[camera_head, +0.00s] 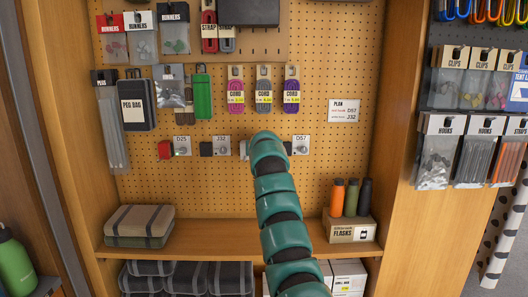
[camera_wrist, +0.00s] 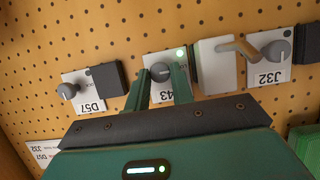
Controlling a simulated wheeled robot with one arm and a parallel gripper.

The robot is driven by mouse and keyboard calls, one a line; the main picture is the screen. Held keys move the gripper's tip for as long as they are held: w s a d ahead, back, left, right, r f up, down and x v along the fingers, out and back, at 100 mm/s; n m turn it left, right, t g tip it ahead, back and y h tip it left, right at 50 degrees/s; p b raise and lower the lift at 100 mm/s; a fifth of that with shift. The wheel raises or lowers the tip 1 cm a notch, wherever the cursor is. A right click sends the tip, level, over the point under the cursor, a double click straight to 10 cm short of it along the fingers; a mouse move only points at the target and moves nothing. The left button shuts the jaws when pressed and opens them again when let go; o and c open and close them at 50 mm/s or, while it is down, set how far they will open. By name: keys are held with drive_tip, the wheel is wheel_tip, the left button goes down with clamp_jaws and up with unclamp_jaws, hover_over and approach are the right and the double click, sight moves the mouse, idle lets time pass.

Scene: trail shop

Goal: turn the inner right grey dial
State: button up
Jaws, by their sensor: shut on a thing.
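The inner right grey dial (camera_wrist: 160,69) sits on a white plate whose upside-down label ends in 43 in the wrist view. My gripper (camera_wrist: 160,78) has its two green fingers on either side of this dial, shut on it. A small green light (camera_wrist: 180,53) glows on the plate beside it. In the head view my teal arm covers this dial and my gripper. The outer right dial (camera_wrist: 68,91) is on the D57 plate (camera_head: 301,146). The inner left dial (camera_wrist: 276,50) is on the J32 plate (camera_head: 222,146). The D25 plate (camera_head: 182,146) is at far left.
A white block (camera_wrist: 213,65) and a dark block (camera_wrist: 108,80) flank the held dial's plate. A card (camera_head: 344,110) lists D57 and J32. Cords (camera_head: 264,90) hang above; flasks (camera_head: 350,197) stand on the shelf below.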

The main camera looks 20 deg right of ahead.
drive_tip(key=shift+f, duration=0.15)
drive_tip(key=o, duration=0.9)
drive_tip(key=shift+o, duration=0.2)
drive_tip(key=shift+s, duration=0.1)
drive_tip(key=b+v, duration=0.3)
drive_tip(key=v, duration=1.4)
drive_tip(key=shift+s+a, duration=0.1)
drive_tip(key=shift+a, duration=0.05)
